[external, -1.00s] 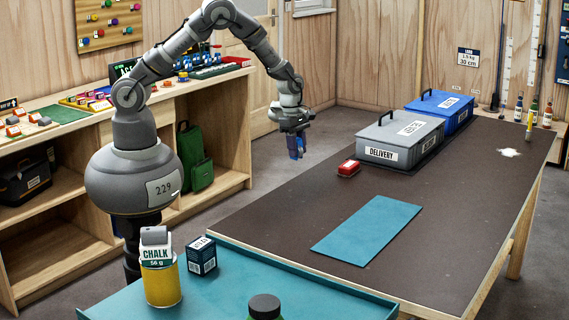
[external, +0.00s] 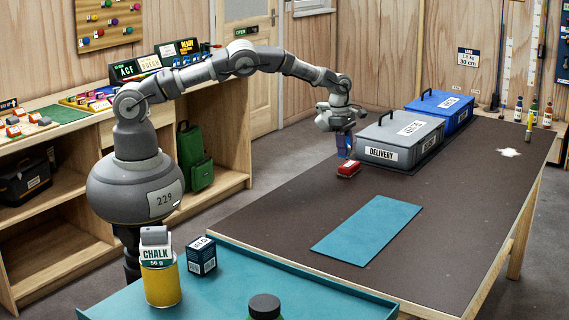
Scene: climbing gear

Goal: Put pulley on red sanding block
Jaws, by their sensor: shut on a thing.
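The red sanding block (external: 348,170) lies on the dark table top, left of the grey delivery box. My gripper (external: 343,146) points down just above and slightly left of the block. It is shut on a small blue thing (external: 343,141), which appears to be the pulley. Its shape is hard to make out at this size. The blue thing's lower end looks close to the top of the block; I cannot tell whether they touch.
The grey delivery box (external: 399,152) stands close to the right of the block, with a blue box (external: 440,120) behind it. A flat teal mat (external: 367,230) lies nearer on the table. The table around the mat is clear.

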